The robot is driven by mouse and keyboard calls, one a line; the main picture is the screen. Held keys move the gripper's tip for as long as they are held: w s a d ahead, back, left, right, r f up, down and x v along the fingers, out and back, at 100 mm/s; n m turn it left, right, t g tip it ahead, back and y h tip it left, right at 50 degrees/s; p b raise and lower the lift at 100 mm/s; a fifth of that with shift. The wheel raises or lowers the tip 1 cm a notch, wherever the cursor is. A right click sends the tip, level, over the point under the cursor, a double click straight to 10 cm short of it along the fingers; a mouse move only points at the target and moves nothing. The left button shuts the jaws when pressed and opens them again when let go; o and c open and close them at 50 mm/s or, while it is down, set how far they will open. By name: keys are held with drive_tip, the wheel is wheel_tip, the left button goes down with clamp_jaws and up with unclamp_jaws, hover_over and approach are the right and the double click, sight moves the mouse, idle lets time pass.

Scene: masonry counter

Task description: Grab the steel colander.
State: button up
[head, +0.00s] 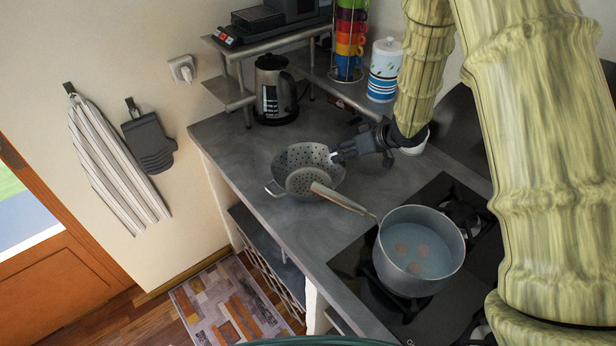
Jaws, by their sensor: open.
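The steel colander (290,158) is a grey bowl with holes and a side handle, standing on the grey counter (232,137). My gripper (336,157) is open at the colander's right rim, coming in from the right. I cannot tell whether its fingers touch the rim.
A pot (420,250) with liquid and several round things stands on the hob to the right; the skimmer's handle reaches toward its rim. A kettle (274,92) stands behind the colander. A canister (384,70) and a stack of coloured cups (350,40) are further back.

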drive_tip(key=shift+x, duration=1.15)
drive_tip(key=shift+s, duration=0.1)
clamp_jaws()
